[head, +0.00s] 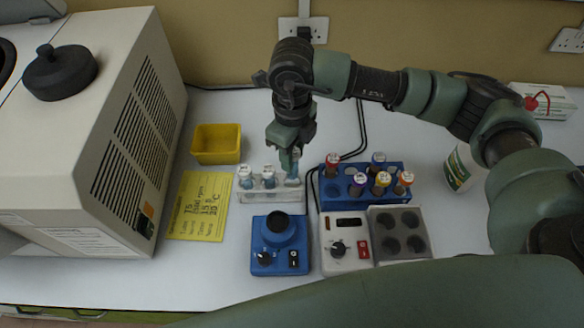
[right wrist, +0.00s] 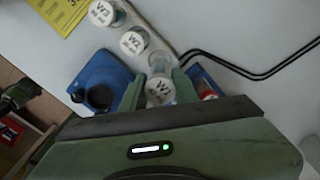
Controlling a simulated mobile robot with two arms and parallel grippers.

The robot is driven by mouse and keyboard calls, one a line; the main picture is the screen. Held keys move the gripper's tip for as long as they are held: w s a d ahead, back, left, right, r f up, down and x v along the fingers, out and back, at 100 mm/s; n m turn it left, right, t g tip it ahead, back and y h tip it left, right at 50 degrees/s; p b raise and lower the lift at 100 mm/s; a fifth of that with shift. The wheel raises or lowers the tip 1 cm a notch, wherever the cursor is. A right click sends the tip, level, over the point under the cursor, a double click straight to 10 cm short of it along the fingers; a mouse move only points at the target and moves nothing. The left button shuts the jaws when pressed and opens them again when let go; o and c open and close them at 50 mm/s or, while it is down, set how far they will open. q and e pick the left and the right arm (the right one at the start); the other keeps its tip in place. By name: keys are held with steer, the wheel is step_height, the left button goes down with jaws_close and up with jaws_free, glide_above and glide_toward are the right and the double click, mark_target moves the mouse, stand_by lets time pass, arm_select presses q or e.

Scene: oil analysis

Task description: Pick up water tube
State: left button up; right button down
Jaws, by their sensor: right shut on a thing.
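My right gripper (head: 290,163) points down at the right end of a clear tube rack (head: 278,196). It is shut on a water tube (head: 292,182) whose white cap, marked with a W, shows between the fingers in the right wrist view (right wrist: 160,88). The tube looks upright in the rack; I cannot tell whether it has lifted. Two more white-capped tubes stand beside it in the rack, marked W2 (right wrist: 134,41) and W3 (right wrist: 102,12).
A blue rack (head: 340,190) with several coloured-cap tubes stands close right. A blue mixer (head: 278,232) and a white heater unit (head: 345,250) stand in front. A yellow tray (head: 216,142), a yellow note (head: 200,207) and a large centrifuge (head: 110,130) are left.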

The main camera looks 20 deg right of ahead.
step_height(320, 180, up, 14)
steer(key=b, duration=0.3)
steer(key=shift+f, duration=0.2)
steer(key=shift+s+f, duration=0.1)
